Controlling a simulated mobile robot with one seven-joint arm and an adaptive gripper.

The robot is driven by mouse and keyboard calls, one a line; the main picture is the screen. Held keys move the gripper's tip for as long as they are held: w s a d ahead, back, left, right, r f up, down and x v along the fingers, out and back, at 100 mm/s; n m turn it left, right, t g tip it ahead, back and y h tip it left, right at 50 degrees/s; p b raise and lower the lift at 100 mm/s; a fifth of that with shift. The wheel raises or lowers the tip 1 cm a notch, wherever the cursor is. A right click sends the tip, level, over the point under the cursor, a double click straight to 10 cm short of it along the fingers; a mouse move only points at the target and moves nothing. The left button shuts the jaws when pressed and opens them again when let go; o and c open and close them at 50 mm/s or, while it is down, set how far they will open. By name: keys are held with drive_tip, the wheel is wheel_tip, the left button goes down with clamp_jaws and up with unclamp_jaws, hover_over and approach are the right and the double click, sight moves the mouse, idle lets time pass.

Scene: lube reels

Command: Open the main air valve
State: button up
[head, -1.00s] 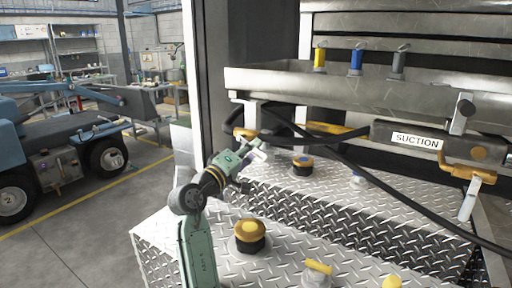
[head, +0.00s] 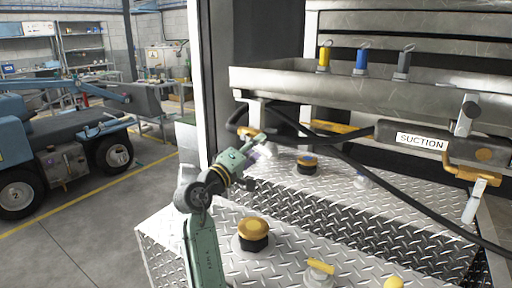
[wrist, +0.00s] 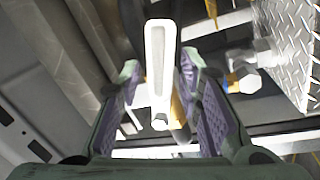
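A pale, flat lever handle (wrist: 158,60) with a rounded end lies between my fingers in the wrist view. It appears to belong to a valve with a yellow part (wrist: 180,105) behind it; I cannot confirm that it is the main air valve. My gripper (wrist: 162,95) is open, with purple-padded fingers on either side of the handle and visible gaps. In the head view my gripper (head: 262,154) is at the left end of the machine, just below a yellow fitting (head: 250,133). The handle is hard to make out there.
A hose (head: 340,152) runs across the diamond-plate deck (head: 300,225). A yellow-capped knob (head: 253,232) stands near my arm. The SUCTION pipe (head: 422,141) and a metal tray (head: 300,82) with several coloured valves are to the right. Open floor (head: 90,230) lies left.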

idle(0.3)
drive_tip(key=v, duration=1.2)
